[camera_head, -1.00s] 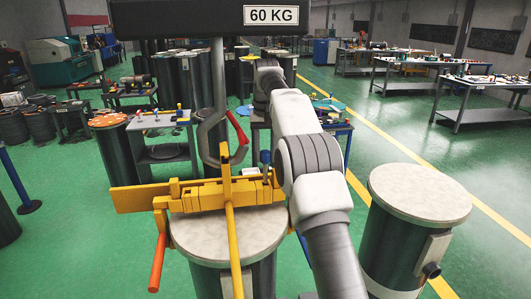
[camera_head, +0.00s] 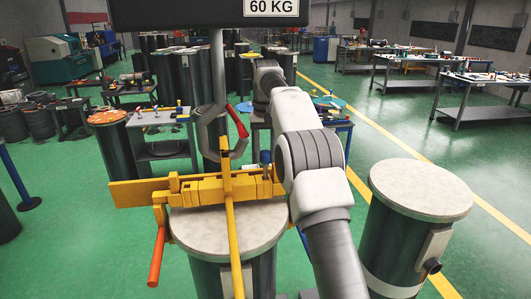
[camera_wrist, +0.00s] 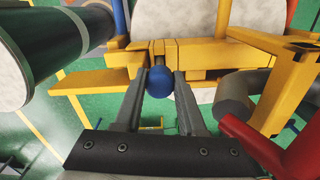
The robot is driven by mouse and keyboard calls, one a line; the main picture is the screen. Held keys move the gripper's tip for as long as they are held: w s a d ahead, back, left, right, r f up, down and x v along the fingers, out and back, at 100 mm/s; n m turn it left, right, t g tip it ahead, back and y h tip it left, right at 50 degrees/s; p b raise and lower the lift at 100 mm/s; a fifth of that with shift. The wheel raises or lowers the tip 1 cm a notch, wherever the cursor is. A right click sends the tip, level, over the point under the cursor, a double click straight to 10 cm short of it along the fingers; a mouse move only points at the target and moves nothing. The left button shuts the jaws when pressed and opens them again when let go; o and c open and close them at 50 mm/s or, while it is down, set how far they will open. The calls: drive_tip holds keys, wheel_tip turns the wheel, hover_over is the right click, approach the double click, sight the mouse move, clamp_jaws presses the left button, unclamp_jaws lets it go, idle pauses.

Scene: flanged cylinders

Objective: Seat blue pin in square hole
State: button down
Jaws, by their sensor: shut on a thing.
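The blue pin's round head (camera_wrist: 159,82) sits between the two grey fingers of my gripper (camera_wrist: 162,76) in the wrist view. In the head view the blue pin (camera_head: 265,157) stands upright at the right end of the yellow fixture (camera_head: 205,190). The fixture also shows in the wrist view (camera_wrist: 200,55), with a dark slot just beyond the pin's head. My fingers are shut on the pin. The pin's lower end and the square hole are hidden, so I cannot tell how deep the pin sits. My arm covers the fingers in the head view.
The fixture rests on a flanged cylinder (camera_head: 225,232). A yellow bar (camera_head: 234,245) and an orange handle (camera_head: 157,256) project toward me. A hook (camera_head: 213,120) hangs close behind under a "60 KG" block (camera_head: 271,8). Another cylinder (camera_head: 420,190) stands at right.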

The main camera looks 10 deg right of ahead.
drive_tip(key=shift+s+f+b, duration=0.15)
drive_tip(key=shift+f+b, duration=0.35)
drive_tip(key=shift+f, duration=0.7)
drive_tip(key=shift+r+p, duration=0.4)
drive_tip(key=shift+p, duration=0.5)
idle(0.4)
drive_tip(key=shift+r+p, duration=0.1)
drive_tip(key=shift+p, duration=0.8)
idle(0.8)
drive_tip(key=shift+f, duration=0.5)
idle(0.7)
drive_tip(key=shift+r, duration=0.3)
drive_tip(key=shift+w+r, duration=0.2)
drive_tip(key=shift+r, duration=0.4)
drive_tip(key=shift+w+r, duration=0.1)
drive_tip(key=shift+r, duration=3.25)
